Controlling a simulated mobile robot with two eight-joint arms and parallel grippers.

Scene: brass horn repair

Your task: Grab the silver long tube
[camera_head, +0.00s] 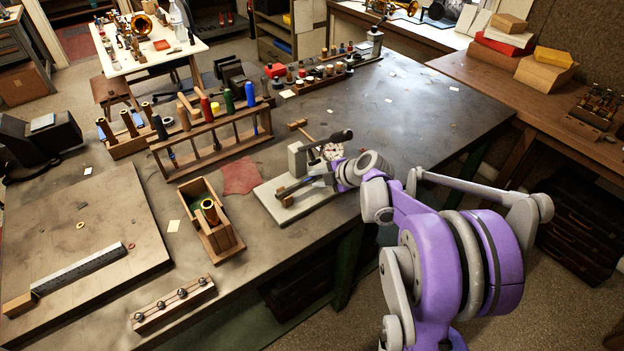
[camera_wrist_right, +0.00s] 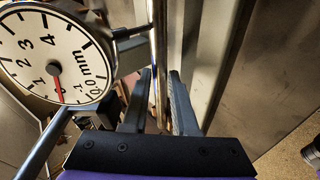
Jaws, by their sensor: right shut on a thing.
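My right gripper (camera_head: 314,183) reaches in from the right to a bench gauge stand with a pale base (camera_head: 290,212). In the right wrist view its two fingers (camera_wrist_right: 160,76) are shut on a thin, shiny metal tube (camera_wrist_right: 158,30) that runs up between them. In the head view the tube is hard to make out by the gripper. My left gripper is not in view.
A wooden tool rack (camera_head: 215,135) with coloured handles stands behind left of the gauge stand. A small wooden box (camera_head: 222,240) lies left of it, near a red cloth (camera_head: 240,176). The bench top (camera_head: 430,95) at the back right is mostly clear.

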